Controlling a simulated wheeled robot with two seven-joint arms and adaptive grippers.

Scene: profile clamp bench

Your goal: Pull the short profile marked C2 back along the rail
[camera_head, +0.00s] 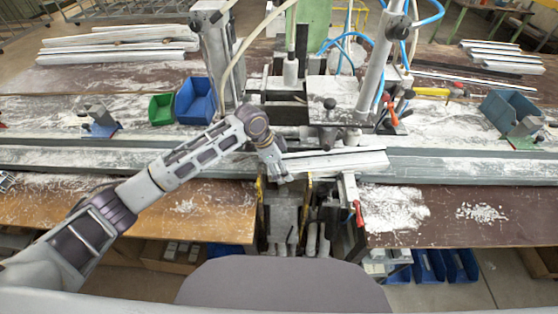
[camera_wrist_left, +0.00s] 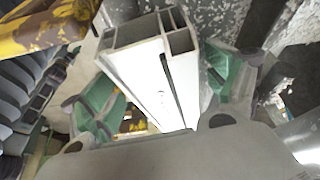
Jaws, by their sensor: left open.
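A short white profile (camera_head: 338,162) lies along the rail at the clamp in the middle of the bench; I cannot read a C2 mark on it. In the left wrist view a white hollow profile (camera_wrist_left: 165,85) shows its open end, with chambers inside. My left gripper (camera_head: 283,174) is at the left end of the short profile. In the wrist view its green-padded fingers (camera_wrist_left: 160,88) are open on either side of the profile, with gaps showing. Contact is not clear. My right gripper is not in view.
The long rail (camera_head: 460,164) runs across the bench. The clamp machine (camera_head: 335,95) with hoses stands behind the profile. A red-handled clamp (camera_head: 358,212) is in front. Green (camera_head: 162,109) and blue (camera_head: 196,100) bins stand left. Yellow posts (camera_head: 260,190) flank the gap in the bench.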

